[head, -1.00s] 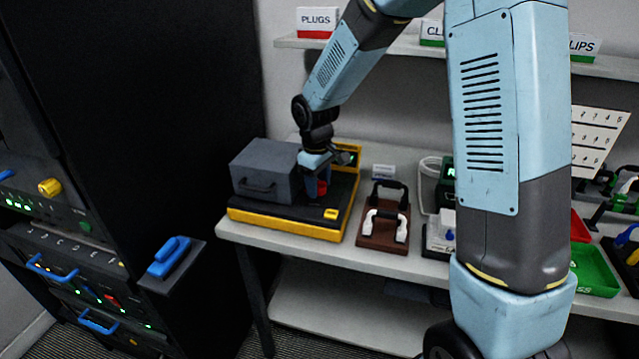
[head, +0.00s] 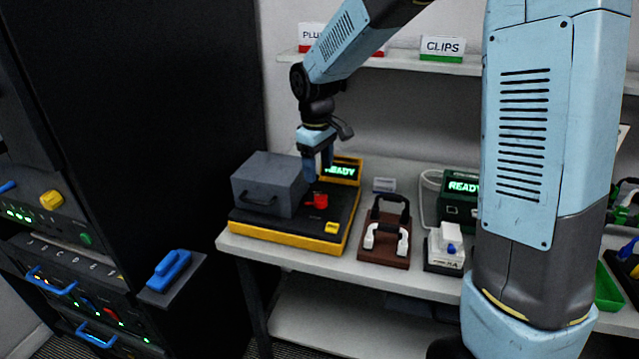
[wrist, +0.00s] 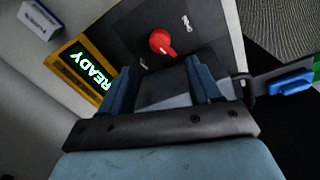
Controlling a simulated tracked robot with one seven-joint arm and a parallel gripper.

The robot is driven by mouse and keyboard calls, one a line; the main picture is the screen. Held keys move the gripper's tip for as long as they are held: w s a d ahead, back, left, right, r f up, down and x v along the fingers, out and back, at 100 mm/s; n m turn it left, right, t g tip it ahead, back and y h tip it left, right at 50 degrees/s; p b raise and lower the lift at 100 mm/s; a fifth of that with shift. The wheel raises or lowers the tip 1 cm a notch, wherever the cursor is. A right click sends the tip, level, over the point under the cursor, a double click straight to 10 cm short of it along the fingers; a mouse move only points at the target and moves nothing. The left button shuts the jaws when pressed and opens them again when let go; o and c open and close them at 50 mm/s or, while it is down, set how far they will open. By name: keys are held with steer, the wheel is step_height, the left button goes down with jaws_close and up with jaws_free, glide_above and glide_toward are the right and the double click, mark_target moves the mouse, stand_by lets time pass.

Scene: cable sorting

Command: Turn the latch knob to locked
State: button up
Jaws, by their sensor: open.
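The red latch knob (head: 318,201) sits on the black top of a yellow-trimmed unit (head: 290,240). In the wrist view, the knob (wrist: 162,43) is round with a pointer bar and a small white mark beside it. A white label near it is too small to read. My gripper (head: 318,176) points down just above the knob, apart from it. In the wrist view its two blue fingers (wrist: 163,78) are spread with nothing between them, and the knob lies beyond their tips.
A grey box (head: 268,184) with a handle stands left of the knob. A lit READY display (head: 342,171) stands behind it. To the right are a brown handle block (head: 385,249), a white block (head: 444,252) and a green READY unit (head: 462,200). A dark rack stands at left.

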step_height(320, 180, up, 4)
glide_above(321, 201)
steer(key=shift+w+a+r, duration=0.1)
steer(key=shift+a, duration=0.3)
steer(key=f+n, duration=0.2)
steer(key=f, duration=0.2)
steer(key=f+n, duration=0.2)
steer(key=f, duration=0.3)
steer(key=f+n, duration=0.2)
steer(key=f, duration=0.2)
steer(key=shift+w+d+f+n, duration=0.3)
steer(key=shift+w+d, duration=0.05)
steer(key=shift+d, duration=0.05)
steer(key=shift+c, duration=0.2)
steer(key=c, duration=1)
steer(key=shift+w+r+m, duration=0.1)
steer(key=shift+m, duration=1.4)
